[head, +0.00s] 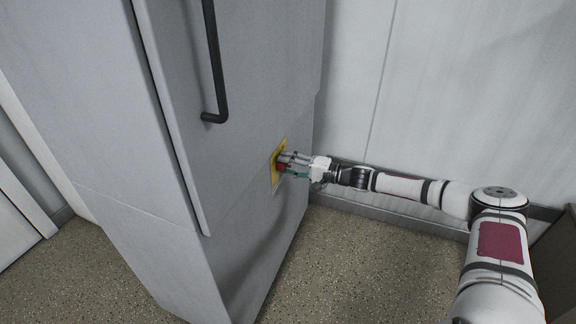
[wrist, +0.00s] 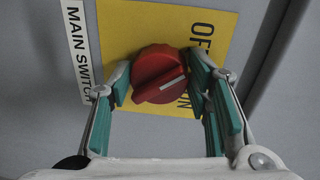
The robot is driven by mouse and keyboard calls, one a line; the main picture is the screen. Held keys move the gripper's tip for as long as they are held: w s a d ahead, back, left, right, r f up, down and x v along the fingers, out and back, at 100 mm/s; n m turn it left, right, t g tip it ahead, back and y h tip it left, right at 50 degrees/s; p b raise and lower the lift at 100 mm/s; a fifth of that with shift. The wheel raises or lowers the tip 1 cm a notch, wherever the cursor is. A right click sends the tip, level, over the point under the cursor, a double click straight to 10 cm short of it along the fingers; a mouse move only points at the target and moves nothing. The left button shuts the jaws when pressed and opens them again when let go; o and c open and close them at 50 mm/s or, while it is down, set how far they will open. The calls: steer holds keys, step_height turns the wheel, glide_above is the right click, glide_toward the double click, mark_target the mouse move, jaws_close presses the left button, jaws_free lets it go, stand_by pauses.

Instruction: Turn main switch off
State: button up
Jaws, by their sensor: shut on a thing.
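The main switch is a red rotary knob (wrist: 160,76) on a yellow plate (wrist: 120,32), with a "MAIN SWITCH" label (wrist: 76,40) to its left in the wrist view. The letters "OF" show at the plate's upper right, and "N" shows lower down; the rest is covered by the knob and my fingers. The white mark on the knob slants up to the right. My gripper (wrist: 163,88) has its green-padded fingers on both sides of the knob, shut on it. In the head view, my gripper (head: 287,166) reaches the yellow plate (head: 274,174) on the cabinet, with the red knob (head: 281,167) between its fingers.
The tall grey cabinet (head: 120,130) has a black door handle (head: 217,70) above and left of the switch. A pale wall (head: 440,80) stands behind my arm. The speckled floor (head: 370,270) is clear in front of the cabinet.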

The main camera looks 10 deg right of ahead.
steer(key=shift+n, duration=0.5)
stand_by(0.3)
steer(key=o, duration=1.2)
steer(key=shift+c, duration=0.2)
steer(key=v, duration=1.2)
